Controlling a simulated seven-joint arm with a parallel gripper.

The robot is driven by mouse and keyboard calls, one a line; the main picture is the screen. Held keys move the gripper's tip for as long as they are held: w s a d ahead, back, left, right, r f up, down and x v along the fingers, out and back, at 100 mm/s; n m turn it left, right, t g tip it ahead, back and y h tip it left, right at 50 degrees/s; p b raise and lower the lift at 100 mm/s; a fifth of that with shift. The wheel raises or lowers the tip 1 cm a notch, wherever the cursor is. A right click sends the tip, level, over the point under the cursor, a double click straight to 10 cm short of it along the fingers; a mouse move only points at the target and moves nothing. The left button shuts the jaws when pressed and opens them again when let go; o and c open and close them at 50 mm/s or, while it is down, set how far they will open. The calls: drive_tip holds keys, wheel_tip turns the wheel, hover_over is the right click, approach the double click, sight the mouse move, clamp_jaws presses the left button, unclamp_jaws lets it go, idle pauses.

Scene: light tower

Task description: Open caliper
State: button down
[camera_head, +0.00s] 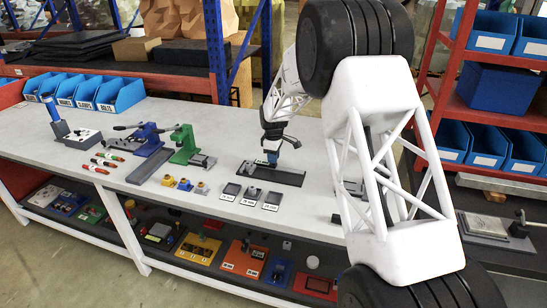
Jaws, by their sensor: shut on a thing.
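My gripper (272,154) points down over a dark, flat, tray-like base (288,178) on the middle of the white workbench. Small grey parts (250,166) stand at the left end of this base. It appears to be where the caliper lies, but the caliper's shape is too small to make out. My gripper is shut on a small part there, most likely of the caliper. A bit of blue shows at the fingertips; I cannot tell whether it belongs to the gripper. The jaw opening of the caliper cannot be seen.
A green press (186,146) and a blue clamp fixture (148,138) stand to the left. Blue bins (120,93) line the back left. My white arm hides the bench's right part.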

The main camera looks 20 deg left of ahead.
drive_tip(key=shift+d, duration=0.1)
drive_tip(key=shift+d, duration=1.4)
drive_tip(key=c, duration=1)
unclamp_jaws()
drive_tip(key=shift+r, duration=3.9)
